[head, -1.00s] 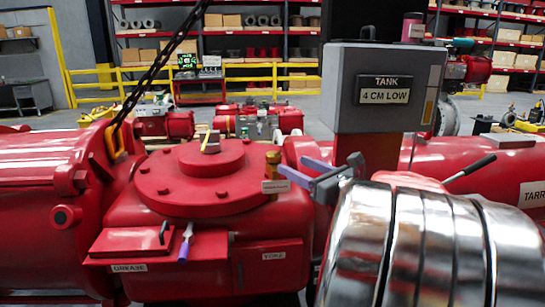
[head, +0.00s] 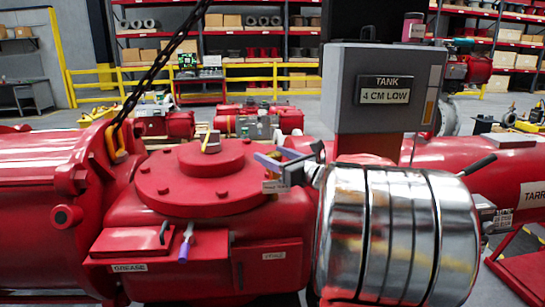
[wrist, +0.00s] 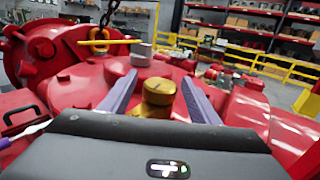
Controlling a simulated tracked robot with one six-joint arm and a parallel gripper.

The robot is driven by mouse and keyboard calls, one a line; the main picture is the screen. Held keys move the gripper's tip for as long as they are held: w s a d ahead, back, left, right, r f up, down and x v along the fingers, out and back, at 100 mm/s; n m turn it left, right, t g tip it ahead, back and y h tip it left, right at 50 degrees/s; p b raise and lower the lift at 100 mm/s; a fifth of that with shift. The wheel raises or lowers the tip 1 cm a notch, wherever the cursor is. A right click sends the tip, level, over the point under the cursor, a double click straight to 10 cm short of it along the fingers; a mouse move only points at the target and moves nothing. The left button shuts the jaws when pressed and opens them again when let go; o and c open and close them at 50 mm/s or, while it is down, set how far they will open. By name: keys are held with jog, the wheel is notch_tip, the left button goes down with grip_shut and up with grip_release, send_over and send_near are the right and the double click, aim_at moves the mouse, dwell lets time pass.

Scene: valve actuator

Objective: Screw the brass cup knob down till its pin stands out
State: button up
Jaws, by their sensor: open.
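The brass cup knob (wrist: 158,92) stands upright on the red valve housing (wrist: 85,90), near the middle of the wrist view. The two purple fingers of my gripper (wrist: 160,79) are open, one on each side of the knob, with a gap showing on both sides. In the head view my gripper (head: 279,159) is at the right edge of the round red cover (head: 195,190), and it hides most or all of the knob. I cannot make out a pin standing out of the knob's top.
A grey box marked TANK 4 CM LOW (head: 385,90) stands behind my arm. A chain (head: 150,75) runs up from a yellow hook at left. A small plate (head: 275,187) sits below my gripper.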

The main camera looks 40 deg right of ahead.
jog(key=c, duration=1.1)
jog(key=shift+o, duration=0.2)
jog(key=shift+a, duration=0.1)
jog(key=shift+m+h, duration=0.8)
jog(key=shift+h, duration=0.4)
jog(key=shift+m+g+h, duration=0.3)
jog(key=shift+m+h, duration=0.3)
jog(key=shift+h, duration=0.3)
jog(key=shift+m+g+h, duration=1.1)
jog(key=shift+m+h, duration=0.6)
jog(key=shift+h, duration=0.8)
jog(key=o, duration=1.1)
jog(key=shift+c, duration=0.2)
